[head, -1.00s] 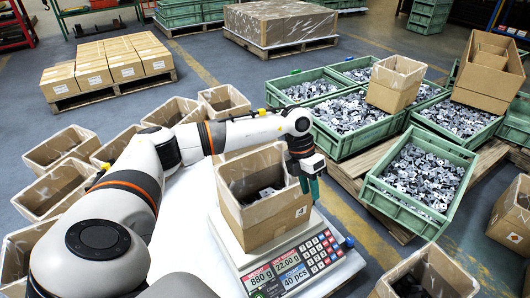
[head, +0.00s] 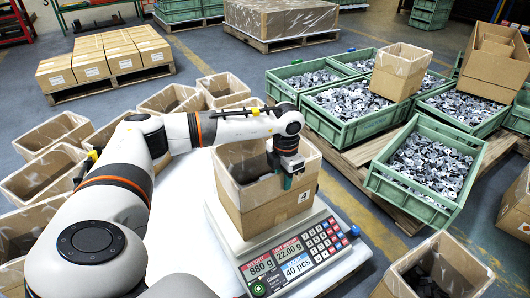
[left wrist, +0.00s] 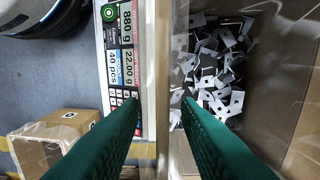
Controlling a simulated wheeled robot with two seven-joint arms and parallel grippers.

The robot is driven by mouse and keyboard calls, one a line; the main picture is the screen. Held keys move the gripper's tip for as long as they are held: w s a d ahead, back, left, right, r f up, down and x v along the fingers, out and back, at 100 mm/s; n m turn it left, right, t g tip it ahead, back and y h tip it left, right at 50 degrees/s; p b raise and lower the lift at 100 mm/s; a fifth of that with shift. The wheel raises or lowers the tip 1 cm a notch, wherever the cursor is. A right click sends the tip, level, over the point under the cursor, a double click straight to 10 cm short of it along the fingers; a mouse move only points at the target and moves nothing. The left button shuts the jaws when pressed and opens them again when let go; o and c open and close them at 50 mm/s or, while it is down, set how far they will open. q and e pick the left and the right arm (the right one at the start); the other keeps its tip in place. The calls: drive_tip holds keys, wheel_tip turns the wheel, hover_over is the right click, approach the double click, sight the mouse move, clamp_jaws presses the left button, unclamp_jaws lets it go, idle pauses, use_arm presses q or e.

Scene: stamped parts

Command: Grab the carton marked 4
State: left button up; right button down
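The carton marked 4 (head: 262,218) is an open brown box with a clear liner and a 4 label on its front. It stands upright on the scale (head: 240,245) and holds grey stamped parts, also seen in the left wrist view (left wrist: 215,75). My right gripper is in neither view now.
The scale display reads 880 g and 40 pcs. Other open cartons (head: 60,135) stand left of the white table (head: 180,235). Green crates of parts (head: 420,165) sit on pallets to the right. Another open carton (head: 435,268) is at the front right.

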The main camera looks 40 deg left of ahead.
use_arm(q)
wheel_tip(320, 180, down, 3)
drive_tip(key=shift+r+b, duration=0.15)
drive_tip(key=shift+b, duration=0.15)
clamp_jaws()
idle(1.1)
